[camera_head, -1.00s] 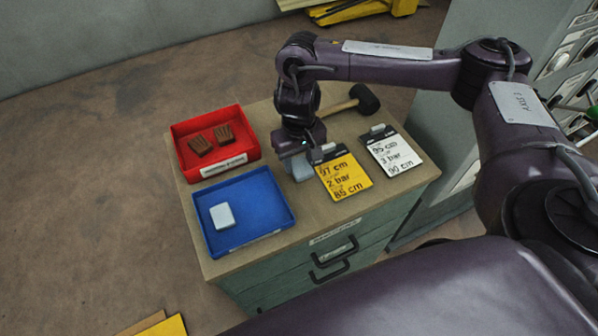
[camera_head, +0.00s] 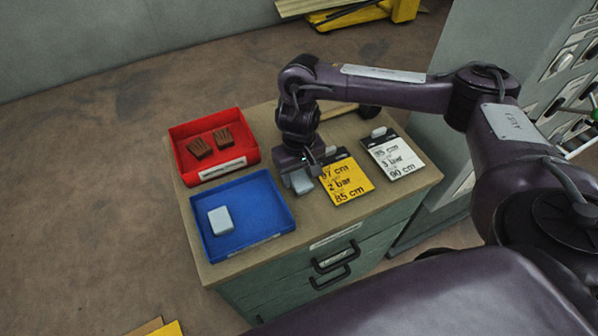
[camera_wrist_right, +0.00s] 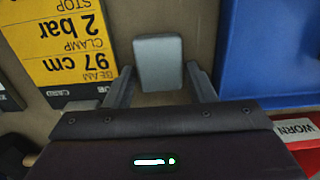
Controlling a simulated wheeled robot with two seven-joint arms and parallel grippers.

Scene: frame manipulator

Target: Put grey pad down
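A grey pad (camera_head: 299,181) is below my right gripper (camera_head: 299,170), just left of the yellow card on the cabinet top. Another pale grey pad (camera_head: 220,220) lies in the blue tray (camera_head: 270,208). My left gripper is not in view.
The yellow card (camera_head: 345,180) and a white card (camera_head: 392,157) lie to the right. A black-headed mallet (camera_head: 369,110) lies at the back.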

